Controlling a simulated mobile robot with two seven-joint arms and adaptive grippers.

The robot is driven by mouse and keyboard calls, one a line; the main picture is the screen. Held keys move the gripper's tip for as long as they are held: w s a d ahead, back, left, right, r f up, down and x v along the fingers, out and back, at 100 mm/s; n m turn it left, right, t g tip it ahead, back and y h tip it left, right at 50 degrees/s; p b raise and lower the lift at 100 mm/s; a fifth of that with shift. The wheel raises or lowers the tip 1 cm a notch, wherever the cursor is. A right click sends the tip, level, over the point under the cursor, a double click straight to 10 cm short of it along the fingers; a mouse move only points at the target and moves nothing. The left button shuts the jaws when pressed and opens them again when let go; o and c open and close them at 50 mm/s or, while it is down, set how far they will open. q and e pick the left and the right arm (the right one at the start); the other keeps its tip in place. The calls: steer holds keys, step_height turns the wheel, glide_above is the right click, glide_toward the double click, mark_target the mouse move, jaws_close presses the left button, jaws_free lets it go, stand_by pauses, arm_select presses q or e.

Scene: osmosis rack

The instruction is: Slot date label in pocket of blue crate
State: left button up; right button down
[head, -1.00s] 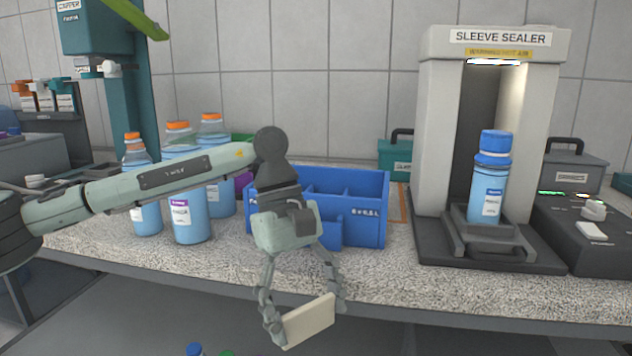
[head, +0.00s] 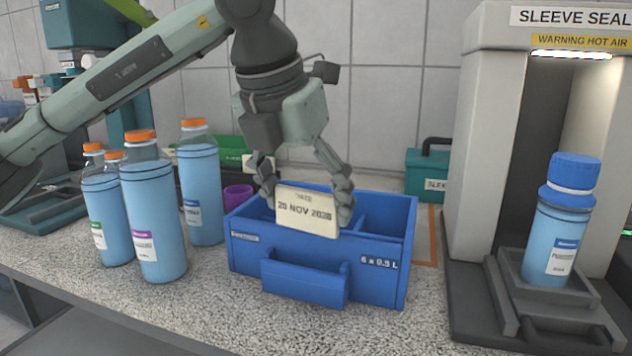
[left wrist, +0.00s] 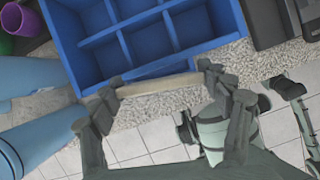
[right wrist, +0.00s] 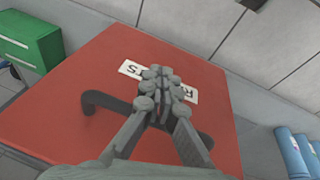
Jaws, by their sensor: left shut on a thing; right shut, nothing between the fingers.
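My left gripper (head: 305,190) is shut on the date label (head: 307,211), a cream card reading a November date. It holds the card upright, printed face to the head camera. The card is above the pocket (head: 304,278) on the front of the blue crate (head: 392,268), apart from it in the head view. In the left wrist view the label (left wrist: 158,86) shows edge-on between the fingertips, beside the crate (left wrist: 80,75) with its empty compartments. My right gripper (right wrist: 162,88) is shut and empty, in front of a red surface with a white label.
Several blue bottles with orange caps (head: 155,220) stand left of the crate. The sleeve sealer (head: 485,140) with a blue-capped bottle (head: 560,225) stands at the right. A purple cup (head: 238,194) and teal case (head: 428,172) are behind. The speckled counter before the crate is clear.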

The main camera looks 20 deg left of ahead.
arm_select(q)
steer(key=shift+w+a+r+n+y, duration=0.3)
steer(key=shift+w+r+n, duration=0.15)
steer(key=shift+n, duration=0.45)
steer(key=shift+f+b, duration=0.95)
steer(key=shift+f, duration=1)
arm_select(e)
step_height(320, 180, up, 5)
steer(key=shift+d+f, duration=0.1)
steer(key=shift+f, duration=0.05)
arm_select(q)
steer(key=shift+w+d+b, duration=0.1)
steer(key=shift+b, duration=0.2)
arm_select(e)
steer(key=shift+f, duration=0.35)
arm_select(q)
steer(key=shift+f+b, duration=0.35)
arm_select(e)
steer(key=shift+f, duration=0.3)
arm_select(q)
steer(key=shift+r, duration=0.25)
steer(key=o, duration=1.1)
